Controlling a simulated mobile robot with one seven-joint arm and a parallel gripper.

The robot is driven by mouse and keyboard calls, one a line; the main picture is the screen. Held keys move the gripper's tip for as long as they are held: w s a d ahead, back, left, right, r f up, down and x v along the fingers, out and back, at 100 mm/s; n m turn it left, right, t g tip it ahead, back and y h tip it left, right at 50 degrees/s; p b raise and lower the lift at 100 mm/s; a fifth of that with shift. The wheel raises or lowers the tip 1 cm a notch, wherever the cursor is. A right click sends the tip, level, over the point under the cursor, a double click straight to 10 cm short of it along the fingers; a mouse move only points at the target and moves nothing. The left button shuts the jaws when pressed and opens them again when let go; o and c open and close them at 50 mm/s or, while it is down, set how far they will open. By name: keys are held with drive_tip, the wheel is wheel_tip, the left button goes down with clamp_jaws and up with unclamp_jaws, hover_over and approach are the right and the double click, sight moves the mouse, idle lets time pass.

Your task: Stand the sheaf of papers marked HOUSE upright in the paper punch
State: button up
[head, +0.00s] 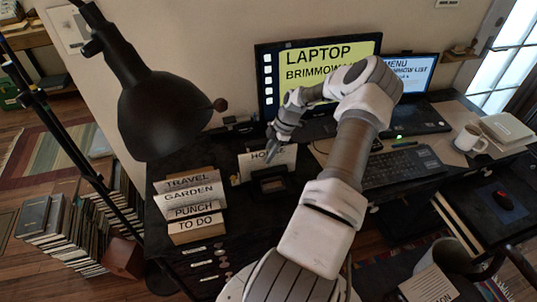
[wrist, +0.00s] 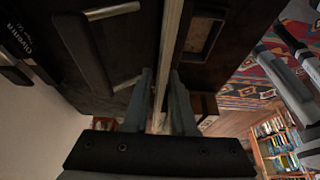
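The sheaf of papers (head: 283,157) is a white sheet with black lettering, of which "HO" shows; my gripper hides the rest. It stands roughly upright on the dark desk, at the small black paper punch (head: 268,181). I cannot tell whether its lower edge is seated in the punch. My gripper (head: 271,148) is at the sheaf's upper edge. In the wrist view, the sheaf (wrist: 171,40) shows as a thin pale edge running between the two fingers (wrist: 162,90), which close in on both sides of it with little gap.
A sorter with cards reading TRAVEL, GARDEN (head: 190,194), PUNCH and TO DO stands to the left. A black lamp (head: 165,110) hangs above it. A monitor (head: 318,65) stands behind, with a keyboard (head: 402,168) and mug (head: 468,140) to the right.

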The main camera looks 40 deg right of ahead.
drive_tip(key=shift+o, duration=1)
drive_tip(key=shift+r, duration=0.15)
drive_tip(key=b+v, duration=0.1)
drive_tip(key=v, duration=1.6)
drive_tip(key=shift+b, duration=0.35)
